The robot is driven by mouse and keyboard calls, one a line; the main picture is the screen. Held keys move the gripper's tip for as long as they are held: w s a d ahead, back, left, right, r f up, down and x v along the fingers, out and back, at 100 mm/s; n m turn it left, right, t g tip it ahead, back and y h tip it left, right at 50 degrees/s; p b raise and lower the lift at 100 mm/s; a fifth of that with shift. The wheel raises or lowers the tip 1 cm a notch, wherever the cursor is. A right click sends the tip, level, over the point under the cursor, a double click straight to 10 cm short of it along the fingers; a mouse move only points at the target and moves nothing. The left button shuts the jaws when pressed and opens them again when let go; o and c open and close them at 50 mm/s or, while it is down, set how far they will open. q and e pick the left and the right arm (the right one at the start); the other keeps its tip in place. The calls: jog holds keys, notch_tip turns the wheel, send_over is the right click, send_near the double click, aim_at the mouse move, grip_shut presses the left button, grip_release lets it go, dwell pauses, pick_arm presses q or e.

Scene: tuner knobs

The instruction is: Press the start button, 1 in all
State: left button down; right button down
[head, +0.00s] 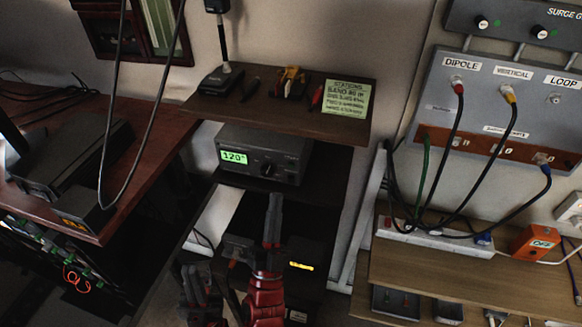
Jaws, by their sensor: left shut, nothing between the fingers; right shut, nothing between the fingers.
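I cannot make out a part labelled as a start button. A grey tuner box (290,155) with a lit green display (234,157) reading about 120 and a dark round knob (268,170) stands on the middle shelf. My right gripper (273,208) is shut and empty, pointing up in front of the shelf, just below the knob in the picture. My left gripper (194,285) is shut and empty, lower and to the left. A dark box with a small lit yellow strip (301,266) sits below the tuner, partly hidden by my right arm.
A shelf (225,108) above the tuner holds a microphone stand and a green note (346,98). At right are a grey antenna panel (500,100) with cables, a power strip (430,237) and an orange box (535,241) reading OFF. A reddish-brown desk (150,110) is at left.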

aim_at(291, 165)
jog(key=shift+w+d+f+b, duration=0.1)
jog(key=shift+w+d+b, duration=0.35)
jog(key=shift+w, duration=0.65)
jog(key=shift+w+d+r+b, duration=0.1)
jog(key=shift+w+d+b, duration=0.2)
jog(key=shift+w+b, duration=0.6)
jog(key=shift+w+d+f+b, duration=0.1)
jog(key=shift+w+d+b, duration=0.25)
jog(key=shift+w, duration=1)
jog(key=shift+w, duration=0.1)
jog(key=shift+w+d, duration=0.1)
jog(key=shift+w, duration=0.2)
jog(key=shift+w+d+b, duration=0.1)
jog(key=shift+w+b, duration=0.2)
jog(key=shift+b, duration=0.2)
jog(key=shift+s, duration=0.1)
jog(key=shift+s+a+p, duration=0.25)
jog(key=shift+s+p, duration=0.1)
jog(key=shift+s, duration=0.3)
